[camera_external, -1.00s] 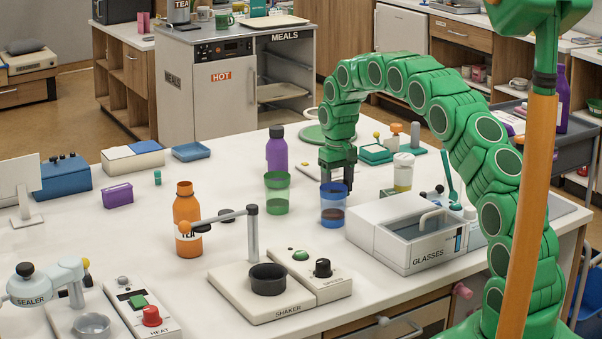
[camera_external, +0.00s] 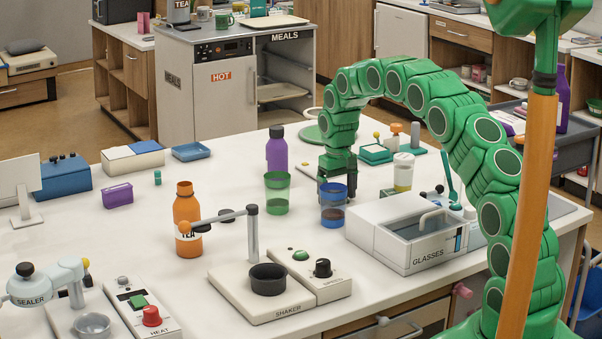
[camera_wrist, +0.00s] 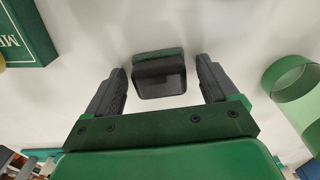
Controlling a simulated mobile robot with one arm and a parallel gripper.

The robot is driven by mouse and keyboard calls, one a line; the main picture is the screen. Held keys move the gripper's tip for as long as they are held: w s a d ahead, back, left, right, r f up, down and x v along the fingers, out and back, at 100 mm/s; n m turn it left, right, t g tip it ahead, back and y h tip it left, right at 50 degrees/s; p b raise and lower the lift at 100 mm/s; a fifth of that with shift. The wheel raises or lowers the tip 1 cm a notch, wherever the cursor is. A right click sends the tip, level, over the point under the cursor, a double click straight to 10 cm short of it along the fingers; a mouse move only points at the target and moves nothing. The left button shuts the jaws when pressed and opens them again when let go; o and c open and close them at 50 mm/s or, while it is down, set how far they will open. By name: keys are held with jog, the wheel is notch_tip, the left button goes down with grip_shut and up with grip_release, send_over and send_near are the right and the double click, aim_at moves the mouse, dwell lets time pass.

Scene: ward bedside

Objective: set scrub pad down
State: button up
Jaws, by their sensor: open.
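The scrub pad (camera_wrist: 160,74), a dark block with a green layer, lies between the fingers in the wrist view. My gripper (camera_wrist: 160,85) is open, with a gap between each finger and the pad. The pad appears to be on the white surface, though its underside is hidden. In the external view my gripper (camera_external: 334,182) is low over the white table (camera_external: 235,155), behind the blue cup. I cannot make out the pad in that view.
The blue cup (camera_external: 333,205) and green cup (camera_external: 277,193) stand close in front of my gripper. A purple bottle (camera_external: 276,150) is to its left, and a yellowish jar (camera_external: 403,172) to its right. The glasses bin (camera_external: 412,235) stands front right.

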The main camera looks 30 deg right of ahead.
notch_tip(320, 180, up, 12)
jog(key=s+a+r, duration=0.1)
jog(key=s+r, duration=0.7)
jog(key=s, duration=0.4)
jog(key=s+a+r+g, duration=0.1)
jog(key=s+r, duration=0.1)
jog(key=s, duration=0.6)
jog(key=s+a+r, duration=0.1)
jog(key=s+r, duration=0.1)
jog(key=s, duration=0.7)
jog(key=s+a+f, duration=0.1)
jog(key=s+f, duration=0.1)
jog(key=s, duration=1.2)
jog(key=s+f, duration=0.2)
jog(key=s, duration=1.3)
jog(key=shift+a+g, duration=0.35)
jog(key=shift+g, duration=0.05)
